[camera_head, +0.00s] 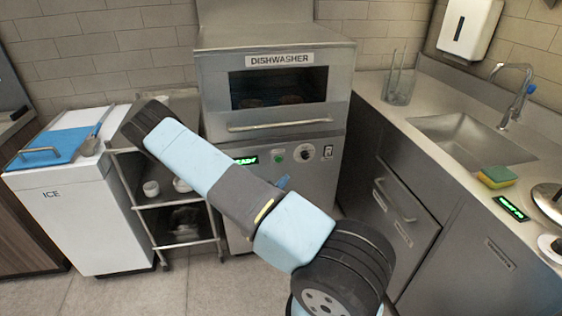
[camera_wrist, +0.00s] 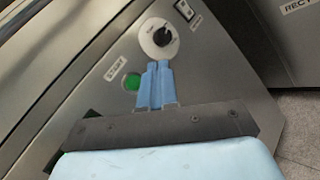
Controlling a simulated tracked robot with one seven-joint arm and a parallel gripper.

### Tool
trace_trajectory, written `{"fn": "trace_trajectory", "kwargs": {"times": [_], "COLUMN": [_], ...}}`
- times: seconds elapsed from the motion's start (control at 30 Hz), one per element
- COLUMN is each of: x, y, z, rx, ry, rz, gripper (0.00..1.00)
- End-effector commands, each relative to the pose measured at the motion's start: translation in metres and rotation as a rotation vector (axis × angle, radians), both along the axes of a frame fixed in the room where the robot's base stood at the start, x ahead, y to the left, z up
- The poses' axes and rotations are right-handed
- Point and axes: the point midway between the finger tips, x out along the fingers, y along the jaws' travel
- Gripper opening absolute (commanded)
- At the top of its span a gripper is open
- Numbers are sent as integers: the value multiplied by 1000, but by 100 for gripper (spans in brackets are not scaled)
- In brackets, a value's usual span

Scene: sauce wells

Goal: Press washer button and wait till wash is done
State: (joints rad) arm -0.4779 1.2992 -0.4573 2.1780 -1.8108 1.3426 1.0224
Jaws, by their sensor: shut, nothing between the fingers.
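The steel dishwasher (camera_head: 274,108) stands at the back with its door closed; dark shapes show behind its window. Its panel has a lit green display (camera_head: 247,160) that seems to read READY, partly hidden by my arm. To the right of the display are a round green button (camera_head: 278,156), labelled START in the wrist view (camera_wrist: 132,82), and a dial knob (camera_head: 307,151). My gripper (camera_head: 283,182) is shut and empty in front of the panel, just below the button. In the wrist view its blue fingertips (camera_wrist: 156,66) lie right of the green button and below the knob (camera_wrist: 159,38).
A white ice bin (camera_head: 75,215) and a metal rack (camera_head: 178,200) with small bowls stand at the left. A counter with a sink (camera_head: 465,137), sponge (camera_head: 497,177) and drawers is at the right. A rocker switch (camera_head: 328,152) sits beside the knob.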

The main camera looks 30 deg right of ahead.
Motion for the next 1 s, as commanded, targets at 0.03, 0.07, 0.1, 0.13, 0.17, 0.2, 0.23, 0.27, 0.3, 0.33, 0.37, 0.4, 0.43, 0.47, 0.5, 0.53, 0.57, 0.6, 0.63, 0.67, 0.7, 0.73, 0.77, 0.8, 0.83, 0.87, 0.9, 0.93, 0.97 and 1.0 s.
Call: {"fn": "trace_trajectory", "kwargs": {"times": [0.03,0.07,0.1,0.13,0.17,0.2,0.23,0.27,0.3,0.33,0.37,0.4,0.43,0.47,0.5,0.53,0.57,0.6,0.63,0.67,0.7,0.73,0.77,0.8,0.83,0.87,0.9,0.93,0.97,1.0], "x": [0,0,0,0,0,0,0,0,0,1,1,3,4,6,9,11,14,19,22,26,30,34,37,42,45,49,53,56,60,64], "y": [0,0,0,0,0,0,0,0,0,0,-1,-1,-2,-2,-3,-4,-5,-6,-7,-8,-9,-10,-11,-13,-14,-15,-16,-17,-18,-19], "z": [0,0,0,0,0,0,0,0,0,0,0,0,0,0,0,0,0,0,0,0,0,0,0,0,0,0,0,0,0,0], "rx": [-1,-1,0,0,0,-1,-1,0,0,0,0,0,0,0,0,0,0,0,0,1,1,1,1,1,1,1,0,0,1,0], "ry": [1,0,0,0,0,0,0,0,0,0,-1,-1,-1,-2,-2,-2,-1,-2,-2,-3,-2,-2,-2,-2,-3,-3,-2,-3,-3,-2], "rz": [2,2,1,1,1,1,1,0,0,0,0,0,0,0,0,0,0,0,0,-1,-1,-1,-1,-1,-1,-2,-2,-2,-2,-2], "gripper": [0,0,0,0,0,0,0,0,0,0,0,0,0,0,0,0,0,0,0,0,0,0,0,0,0,0,0,0,0,0]}}
